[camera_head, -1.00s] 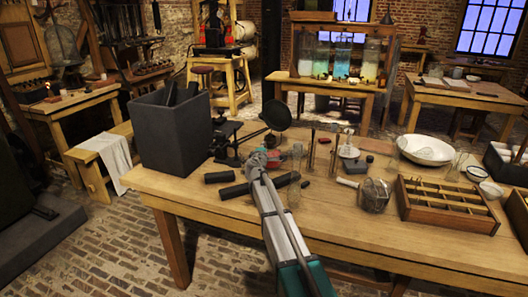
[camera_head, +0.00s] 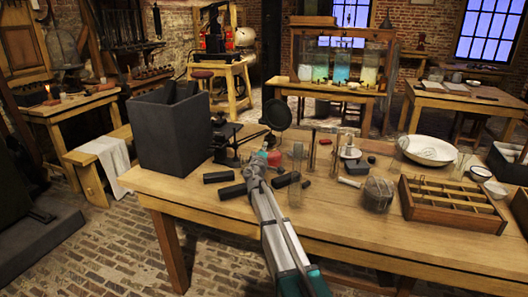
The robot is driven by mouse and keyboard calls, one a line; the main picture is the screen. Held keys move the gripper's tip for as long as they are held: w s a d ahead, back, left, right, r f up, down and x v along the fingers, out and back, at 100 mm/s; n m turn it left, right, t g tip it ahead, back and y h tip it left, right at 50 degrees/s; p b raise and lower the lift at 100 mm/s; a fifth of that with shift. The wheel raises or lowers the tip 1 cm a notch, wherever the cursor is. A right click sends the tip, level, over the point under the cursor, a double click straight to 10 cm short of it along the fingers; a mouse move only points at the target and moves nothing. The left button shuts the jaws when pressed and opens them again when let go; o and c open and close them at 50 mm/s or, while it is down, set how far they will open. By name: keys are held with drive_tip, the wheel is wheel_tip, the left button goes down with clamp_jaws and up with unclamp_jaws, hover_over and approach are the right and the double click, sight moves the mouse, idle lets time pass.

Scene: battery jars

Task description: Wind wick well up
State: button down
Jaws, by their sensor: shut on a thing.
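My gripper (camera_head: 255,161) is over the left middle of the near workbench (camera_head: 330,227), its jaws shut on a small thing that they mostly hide. A small red object (camera_head: 274,157) shows just right of the jaws, partly covered by them; I cannot tell whether they touch it. A black round disc on a stand (camera_head: 277,114) rises behind the gripper. No wick or winding knob can be made out at this size.
A dark open box (camera_head: 168,140) stands left of my gripper. A wire-mesh object (camera_head: 378,194), a compartment tray (camera_head: 452,207) and a white bowl (camera_head: 428,151) fill the right side.

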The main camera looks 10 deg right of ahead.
idle(0.4)
drive_tip(key=shift+c, duration=2.4)
unclamp_jaws()
drive_tip(key=shift+r+n+p, duration=0.1)
drive_tip(key=shift+n+p, duration=0.3)
drive_tip(key=shift+n+y+p, duration=0.3)
drive_tip(key=shift+n+p, duration=0.05)
drive_tip(key=shift+n, duration=0.15)
drive_tip(key=shift+r+n+g+p, duration=0.1)
drive_tip(key=shift+n+g+p, duration=0.4)
drive_tip(key=shift+n+p, duration=0.45)
drive_tip(key=shift+r+n+g+y+p, duration=0.15)
drive_tip(key=shift+n+g+p, duration=0.25)
drive_tip(key=shift+n, duration=0.4)
drive_tip(key=shift+f+n+g+y+p, duration=0.1)
drive_tip(key=shift+n+g+y+p, duration=0.1)
drive_tip(key=shift+n+p, duration=0.4)
